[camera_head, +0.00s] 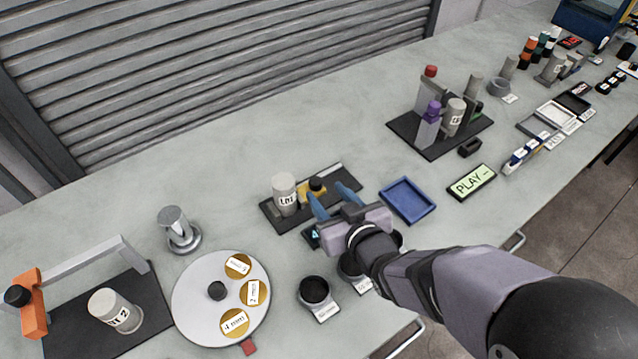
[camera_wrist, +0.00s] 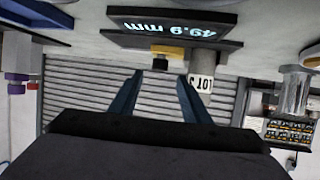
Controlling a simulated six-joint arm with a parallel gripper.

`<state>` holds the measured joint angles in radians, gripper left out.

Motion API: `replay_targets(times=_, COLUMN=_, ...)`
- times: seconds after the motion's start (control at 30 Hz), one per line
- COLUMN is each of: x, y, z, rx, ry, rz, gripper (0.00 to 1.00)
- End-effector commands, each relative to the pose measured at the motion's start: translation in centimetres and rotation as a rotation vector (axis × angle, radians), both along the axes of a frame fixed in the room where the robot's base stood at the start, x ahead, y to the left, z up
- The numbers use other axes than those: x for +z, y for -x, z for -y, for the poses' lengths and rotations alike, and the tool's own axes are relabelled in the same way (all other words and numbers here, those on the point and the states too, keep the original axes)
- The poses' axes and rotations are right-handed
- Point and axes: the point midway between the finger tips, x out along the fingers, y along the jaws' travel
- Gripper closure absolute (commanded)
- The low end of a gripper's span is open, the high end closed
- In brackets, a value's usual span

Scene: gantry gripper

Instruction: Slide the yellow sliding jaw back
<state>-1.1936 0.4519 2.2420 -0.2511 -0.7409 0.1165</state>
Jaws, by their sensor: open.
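The yellow sliding jaw (camera_head: 305,197) with a black knob (camera_head: 317,184) on top sits on a dark gauge base (camera_head: 269,210), right beside an upright grey cylinder (camera_head: 285,195) marked LOT. My gripper (camera_head: 327,190) is open, its two blue fingers reaching toward the knob. In the wrist view, the yellow jaw (camera_wrist: 170,52) and knob (camera_wrist: 160,65) appear beyond and between the open fingertips (camera_wrist: 160,76). The cylinder (camera_wrist: 200,58) is at their right there. A display (camera_wrist: 172,28) reads 49.9 mm, upside down. I cannot tell whether a finger touches the jaw; the fingers partly hide the base.
A blue tray (camera_head: 408,200) lies right of my gripper. A round plate (camera_head: 190,300) with gold discs and a black cup (camera_head: 314,290) stand at the front left. A dark board (camera_head: 400,127) with several blocks is behind right. The bench behind the gauge is clear.

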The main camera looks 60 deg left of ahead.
Motion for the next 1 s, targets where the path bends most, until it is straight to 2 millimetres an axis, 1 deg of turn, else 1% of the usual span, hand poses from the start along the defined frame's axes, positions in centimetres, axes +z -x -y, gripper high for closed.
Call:
replay_targets(times=0.2, x=-1.0, y=-0.4, z=-2.4, rx=0.000, ry=0.001, rz=-0.001, gripper=0.57)
replay_targets(times=0.43, x=-1.9, y=-0.9, z=-4.5, rx=-0.001, ry=0.002, rz=0.000, gripper=0.57)
replay_targets(times=0.63, x=-2.2, y=-1.1, z=-5.2, rx=-0.001, ry=0.001, rz=0.000, gripper=0.57)
replay_targets(times=0.9, x=-2.2, y=-1.1, z=-5.3, rx=-0.001, ry=0.001, rz=0.000, gripper=0.57)
replay_targets(times=0.97, x=-2.2, y=-1.1, z=-5.3, rx=-0.001, ry=0.001, rz=-0.001, gripper=0.71)
replay_targets(times=1.0, x=-2.3, y=-1.1, z=-5.3, rx=-0.001, ry=0.001, rz=-0.001, gripper=0.81)
